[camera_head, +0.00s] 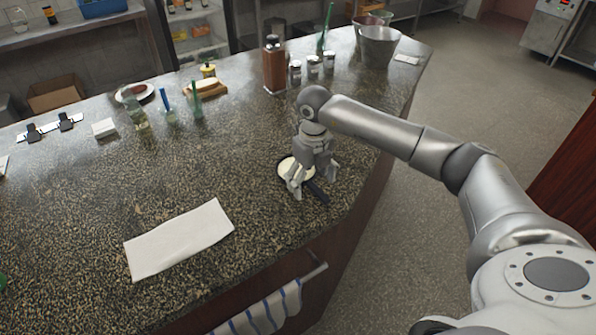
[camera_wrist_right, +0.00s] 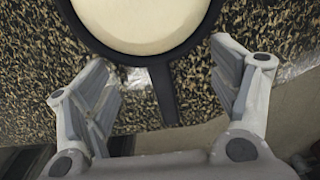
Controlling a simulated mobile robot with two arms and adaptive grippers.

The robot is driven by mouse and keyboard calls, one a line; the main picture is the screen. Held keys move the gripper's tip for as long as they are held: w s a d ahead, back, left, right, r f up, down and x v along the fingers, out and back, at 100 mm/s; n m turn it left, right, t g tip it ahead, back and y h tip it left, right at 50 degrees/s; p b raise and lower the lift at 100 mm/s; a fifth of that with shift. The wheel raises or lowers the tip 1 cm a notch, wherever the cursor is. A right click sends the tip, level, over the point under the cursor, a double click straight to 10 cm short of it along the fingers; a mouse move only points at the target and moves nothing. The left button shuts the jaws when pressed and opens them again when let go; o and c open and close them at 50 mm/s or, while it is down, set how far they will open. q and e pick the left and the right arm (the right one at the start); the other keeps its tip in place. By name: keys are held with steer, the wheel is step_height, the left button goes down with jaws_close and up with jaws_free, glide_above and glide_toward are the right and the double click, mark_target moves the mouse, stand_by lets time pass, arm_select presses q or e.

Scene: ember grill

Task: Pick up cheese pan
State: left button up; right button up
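The cheese pan (camera_head: 285,167) is a small black pan with a pale round of cheese in it. It rests on the speckled counter near its right front edge. Its black handle (camera_head: 318,193) points toward the counter edge. In the right wrist view the pan (camera_wrist_right: 140,45) is at the top, and its handle (camera_wrist_right: 165,95) reaches down between the fingers. My right gripper (camera_head: 312,180) is over the pan and handle, pointing down. Its fingers (camera_wrist_right: 165,95) are wide apart on both sides of the handle, not touching it. My left gripper is not in view.
A white cloth (camera_head: 180,240) lies flat at the counter's front left. A tall brown grinder (camera_head: 274,66), small shakers (camera_head: 313,66) and metal buckets (camera_head: 378,46) stand at the back. A towel (camera_head: 262,312) hangs on a front rail. The counter around the pan is clear.

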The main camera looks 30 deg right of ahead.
jaws_close()
stand_by(0.3)
steer(key=shift+r, duration=0.1)
steer(key=shift+r, duration=0.1)
